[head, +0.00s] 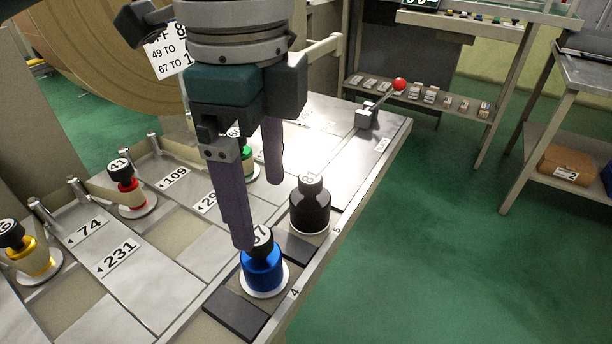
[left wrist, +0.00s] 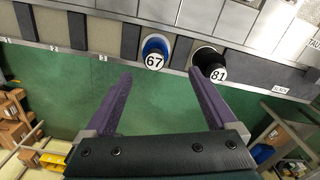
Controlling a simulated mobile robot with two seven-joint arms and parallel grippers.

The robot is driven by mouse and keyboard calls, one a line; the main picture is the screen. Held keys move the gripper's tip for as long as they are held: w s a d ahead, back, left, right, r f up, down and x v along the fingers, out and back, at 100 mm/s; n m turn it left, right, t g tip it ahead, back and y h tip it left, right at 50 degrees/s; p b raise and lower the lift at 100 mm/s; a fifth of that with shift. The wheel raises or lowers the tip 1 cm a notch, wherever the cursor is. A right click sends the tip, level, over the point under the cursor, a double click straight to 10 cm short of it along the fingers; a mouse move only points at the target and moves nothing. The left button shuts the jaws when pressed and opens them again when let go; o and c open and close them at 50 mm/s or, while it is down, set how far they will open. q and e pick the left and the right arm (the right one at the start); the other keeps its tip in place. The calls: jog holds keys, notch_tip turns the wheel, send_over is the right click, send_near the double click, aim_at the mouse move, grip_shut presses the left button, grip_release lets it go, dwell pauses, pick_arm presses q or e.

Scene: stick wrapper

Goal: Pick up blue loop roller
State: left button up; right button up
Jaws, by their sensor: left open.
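The blue loop roller (head: 262,272) stands upright on a white round base near the table's front edge, its black cap partly covered by a finger in the head view. In the left wrist view the blue roller (left wrist: 155,48) shows from above with 67 on its cap, beyond the fingertips and between their lines. My left gripper (head: 259,214) is open and empty, its purple fingers pointing down over the roller; it also shows in the left wrist view (left wrist: 160,74). I cannot tell whether a finger touches the cap. My right gripper is not in view.
A black roller (head: 310,208) marked 81 stands close by, to the right. A red roller (head: 131,194), a yellow roller (head: 36,258) and a partly hidden green roller (head: 249,160) stand farther left and back. A red-ball lever (head: 399,85) is at the far end. Green floor lies right.

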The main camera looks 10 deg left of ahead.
aim_at(262, 254)
pick_arm(q)
notch_tip(262, 254, down, 4)
jog(key=shift+s+r, duration=0.15)
jog(key=f, duration=0.3)
jog(key=f+b, duration=0.1)
jog(key=shift+s+a+f, duration=0.2)
jog(key=shift+s, duration=0.1)
jog(key=shift+f, duration=0.55)
grip_shut()
